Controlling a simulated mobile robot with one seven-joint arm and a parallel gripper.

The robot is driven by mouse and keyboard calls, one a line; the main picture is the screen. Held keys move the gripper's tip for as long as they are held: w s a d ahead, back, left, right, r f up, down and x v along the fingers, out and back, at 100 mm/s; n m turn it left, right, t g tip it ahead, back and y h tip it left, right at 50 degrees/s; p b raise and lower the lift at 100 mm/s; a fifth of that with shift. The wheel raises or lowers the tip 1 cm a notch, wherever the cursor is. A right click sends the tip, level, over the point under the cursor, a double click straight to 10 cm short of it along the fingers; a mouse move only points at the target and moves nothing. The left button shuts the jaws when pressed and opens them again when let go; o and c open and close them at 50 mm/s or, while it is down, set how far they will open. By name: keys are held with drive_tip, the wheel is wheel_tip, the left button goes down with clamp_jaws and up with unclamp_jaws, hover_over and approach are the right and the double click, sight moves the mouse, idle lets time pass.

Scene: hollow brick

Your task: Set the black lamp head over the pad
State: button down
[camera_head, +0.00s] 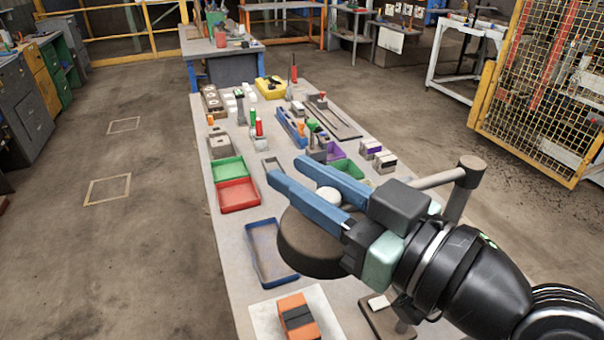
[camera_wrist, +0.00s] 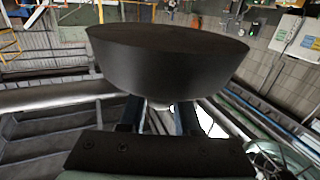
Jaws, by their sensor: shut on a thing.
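The black lamp head (camera_head: 308,248) is a wide dark disc, held above the table. It also shows in the wrist view (camera_wrist: 165,65), just beyond the fingers. My gripper (camera_head: 286,169) is shut on the lamp head, its two blue fingers on either side of a white knob (camera_head: 328,197) on top. A grey lamp rod (camera_head: 437,180) runs right to a joint (camera_head: 469,171) on a post, partly hidden by my gripper. The white pad (camera_head: 262,318) lies at the near end of the table, below and slightly left of the head, with an orange-and-black block (camera_head: 297,316) on it.
A blue tray (camera_head: 252,262) lies left of the lamp head, partly hidden by it. Red (camera_head: 238,209) and green (camera_head: 228,182) trays lie farther along the table (camera_head: 226,240). A dark base (camera_head: 378,322) stands right of the pad. Tools and small boxes crowd the far part.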

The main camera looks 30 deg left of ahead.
idle(0.3)
drive_tip(key=c, duration=0.6)
unclamp_jaws()
drive_tip(key=shift+s+d, duration=0.1)
drive_tip(key=b+v, duration=0.3)
drive_tip(key=v, duration=1)
